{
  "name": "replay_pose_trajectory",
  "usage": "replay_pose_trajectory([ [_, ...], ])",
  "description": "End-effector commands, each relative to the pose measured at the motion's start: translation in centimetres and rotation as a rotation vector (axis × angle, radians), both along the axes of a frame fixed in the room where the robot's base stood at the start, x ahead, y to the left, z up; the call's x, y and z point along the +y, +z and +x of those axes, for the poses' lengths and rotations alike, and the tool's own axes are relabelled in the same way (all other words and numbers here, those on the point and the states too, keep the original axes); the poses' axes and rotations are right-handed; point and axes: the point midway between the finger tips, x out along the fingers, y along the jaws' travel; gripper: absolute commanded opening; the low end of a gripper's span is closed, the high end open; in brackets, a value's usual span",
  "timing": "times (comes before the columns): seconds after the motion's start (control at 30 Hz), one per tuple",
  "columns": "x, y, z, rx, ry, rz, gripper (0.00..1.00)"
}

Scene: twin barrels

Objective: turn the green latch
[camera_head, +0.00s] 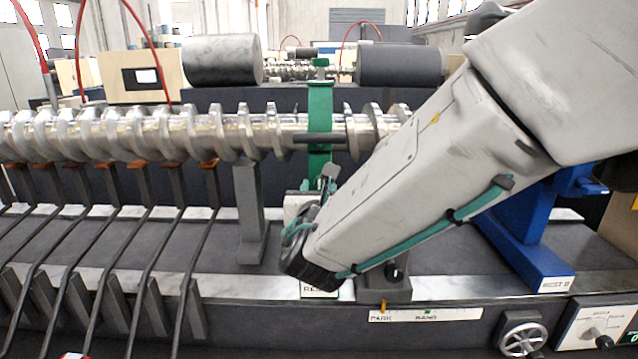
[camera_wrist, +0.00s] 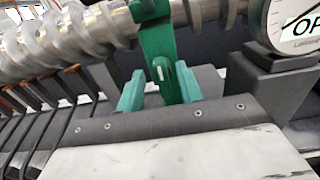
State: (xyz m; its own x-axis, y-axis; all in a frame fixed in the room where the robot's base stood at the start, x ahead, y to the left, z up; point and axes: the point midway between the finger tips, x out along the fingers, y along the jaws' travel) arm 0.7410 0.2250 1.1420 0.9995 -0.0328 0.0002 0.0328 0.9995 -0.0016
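The green latch (camera_head: 320,105) is an upright green strap with a knob on top, at the metal crankshaft, right of centre in the head view. In the wrist view its green strap (camera_wrist: 158,42) runs down from the shaft, with a small pale pin low on it. My gripper (camera_head: 326,190) is below the strap in the head view, partly hidden by my own arm. In the wrist view my gripper (camera_wrist: 160,88) shows two teal fingers spread apart, with the strap's lower part in line with the gap. Whether they touch it, I cannot tell.
The crankshaft (camera_head: 130,132) crosses the left and middle. Several dark rods (camera_head: 115,270) slope below it. A blue stand (camera_head: 530,240) and a handwheel (camera_head: 523,338) are at right. A round gauge (camera_wrist: 292,22) is near my gripper.

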Motion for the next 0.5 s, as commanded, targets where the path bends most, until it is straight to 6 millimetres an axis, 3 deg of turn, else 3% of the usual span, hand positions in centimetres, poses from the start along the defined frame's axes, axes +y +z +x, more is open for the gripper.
replay_pose_trajectory([
  [0.2,-0.2,0.0,2.5,0.000,-0.002,0.000,0.36],
  [0.5,-0.2,0.0,3.0,0.000,-0.001,0.001,0.36],
])
